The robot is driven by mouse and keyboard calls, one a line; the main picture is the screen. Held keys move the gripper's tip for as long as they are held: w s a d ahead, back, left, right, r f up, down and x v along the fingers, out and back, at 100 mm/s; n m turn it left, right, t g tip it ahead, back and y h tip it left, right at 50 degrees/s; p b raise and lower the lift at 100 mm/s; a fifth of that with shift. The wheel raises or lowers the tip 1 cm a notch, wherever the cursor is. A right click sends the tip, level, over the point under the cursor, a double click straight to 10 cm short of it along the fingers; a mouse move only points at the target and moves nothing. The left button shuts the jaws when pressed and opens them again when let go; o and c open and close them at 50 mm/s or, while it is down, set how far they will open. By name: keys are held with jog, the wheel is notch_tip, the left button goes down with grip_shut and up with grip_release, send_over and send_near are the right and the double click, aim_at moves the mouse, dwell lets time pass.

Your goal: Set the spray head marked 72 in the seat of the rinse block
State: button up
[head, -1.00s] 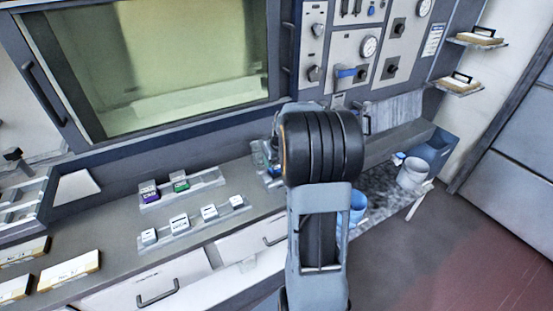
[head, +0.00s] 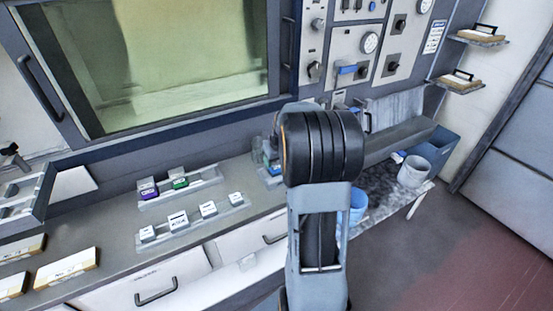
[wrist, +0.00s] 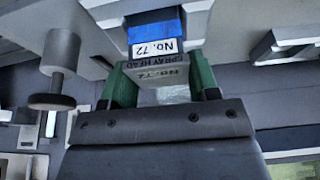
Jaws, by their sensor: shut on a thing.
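The spray head marked 72 (wrist: 158,34) is in my gripper (wrist: 160,88). It has a blue body with a white "No. 72" label and a grey part lettered "SPRAY HEAD No. 72" between the green fingers. The fingers are shut on that grey part. In the head view my arm hides the gripper and the held head. A pale flat piece (wrist: 108,12) lies just beyond the blue body; I cannot tell whether they touch. I cannot make out the rinse block or its seat for certain.
A purple block (head: 148,188) and a green block (head: 180,182) sit on a rack on the counter. Several grey labelled blocks (head: 178,221) stand on a nearer rack. A dark knob (wrist: 52,101) on a post is left of my gripper. A blue cup (head: 357,205) stands right of my arm.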

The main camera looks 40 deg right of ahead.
jog(key=shift+f, duration=0.15)
jog(key=o, duration=1.1)
jog(key=b+v, duration=0.1)
jog(key=v, duration=1.3)
